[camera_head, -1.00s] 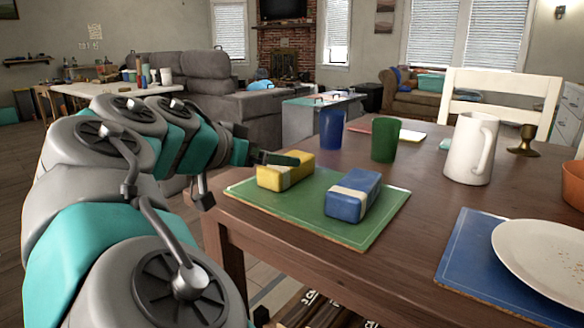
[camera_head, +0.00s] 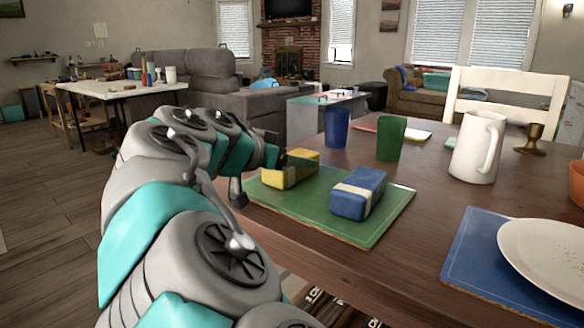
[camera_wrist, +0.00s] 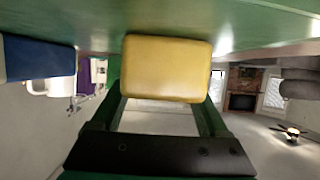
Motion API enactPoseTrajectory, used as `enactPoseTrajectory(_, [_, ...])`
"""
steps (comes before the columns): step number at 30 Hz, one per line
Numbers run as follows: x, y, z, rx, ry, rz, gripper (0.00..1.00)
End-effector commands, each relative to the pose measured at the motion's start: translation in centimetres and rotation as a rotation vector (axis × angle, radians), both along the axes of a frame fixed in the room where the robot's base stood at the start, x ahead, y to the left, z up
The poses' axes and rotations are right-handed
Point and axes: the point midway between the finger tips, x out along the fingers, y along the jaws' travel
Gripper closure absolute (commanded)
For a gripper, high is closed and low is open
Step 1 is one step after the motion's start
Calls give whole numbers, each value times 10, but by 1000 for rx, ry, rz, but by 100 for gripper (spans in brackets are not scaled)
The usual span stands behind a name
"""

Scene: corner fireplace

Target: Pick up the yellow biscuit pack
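The yellow biscuit pack (camera_head: 291,170) lies on the green mat (camera_head: 340,232), near its left side, with a pale band round it. My gripper (camera_head: 280,162) is low at its left end, partly hidden by my arm. In the wrist view the yellow pack (camera_wrist: 166,68) fills the space between the two green fingers of my gripper (camera_wrist: 165,92). The fingers are apart, one along each side of the pack. I cannot see firm contact, and the pack still rests on the mat.
A blue pack (camera_head: 358,193) lies right of the yellow one, and also shows in the wrist view (camera_wrist: 38,58). A blue cup (camera_head: 337,127) and a green cup (camera_head: 391,138) stand behind. A white jug (camera_head: 478,147) and a plate (camera_head: 552,256) are further right.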

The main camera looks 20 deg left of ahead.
Motion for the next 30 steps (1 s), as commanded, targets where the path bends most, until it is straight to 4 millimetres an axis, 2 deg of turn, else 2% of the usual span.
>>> enactPoseTrajectory(2, [0, 0, 0, 0, 0, 0, 33])
enactPoseTrajectory(18, [0, 0, 0, 0, 0, 0, 92])
enactPoseTrajectory(30, [0, 1, 8, 0, -1, 2, 92])
